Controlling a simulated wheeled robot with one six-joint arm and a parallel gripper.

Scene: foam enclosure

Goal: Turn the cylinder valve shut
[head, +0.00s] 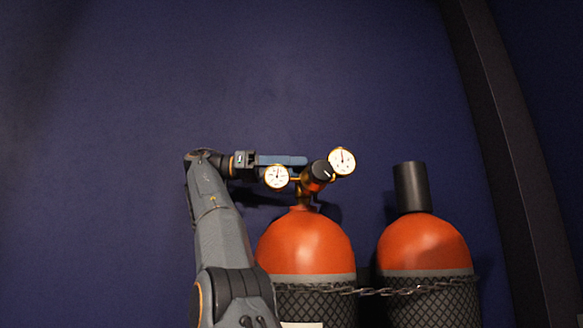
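The left cylinder (305,244) is orange on top with a dark mesh sleeve and stands upright. Its neck carries a brass valve with a regulator and two round white gauges, a left one (277,177) and a right one (342,161). A dark-capped orange knob (320,173) sits between the gauges. My gripper (290,161) reaches in from the left, level with the gauges. One blue-grey finger shows above and behind the left gauge, its tip just short of the knob. The other finger is not clearly visible. I cannot tell whether the gripper touches the valve.
A second orange cylinder (426,243) with a tall black cap (411,187) stands to the right. A chain (400,291) runs across both cylinders. Dark blue padded wall (120,120) lies behind, with a black strip at right. The space above the gauges is free.

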